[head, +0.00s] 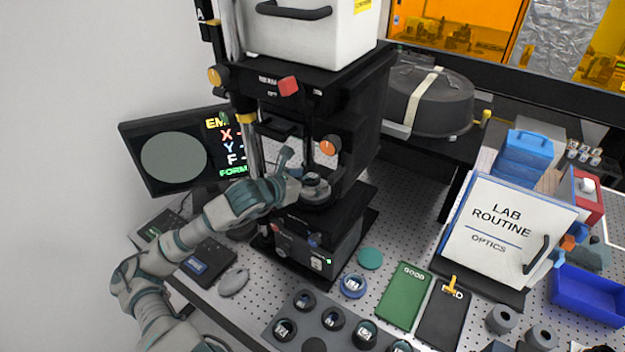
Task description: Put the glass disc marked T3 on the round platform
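The black interferometer stand (335,235) is at the centre of the head view. Its small round platform (316,193) sits inside, under the optics. My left gripper (294,176) reaches in from the left, with its fingertips right beside the platform. The fingers overlap dark parts there, so I cannot tell whether they hold a disc. Several round discs with pale labels sit in a dark grey holder (312,344) at the front. Another round labelled piece (352,286) with a blue rim lies on the table. The labels are too small for me to pick out T3. My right gripper is not in view.
A monitor (174,158) stands left of the stand. Green (404,297) and black (444,318) mats lie to the right. A white lab routine binder (508,232) and a blue bin (588,295) are farther right. A teal round pad (370,258) lies in front of the stand.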

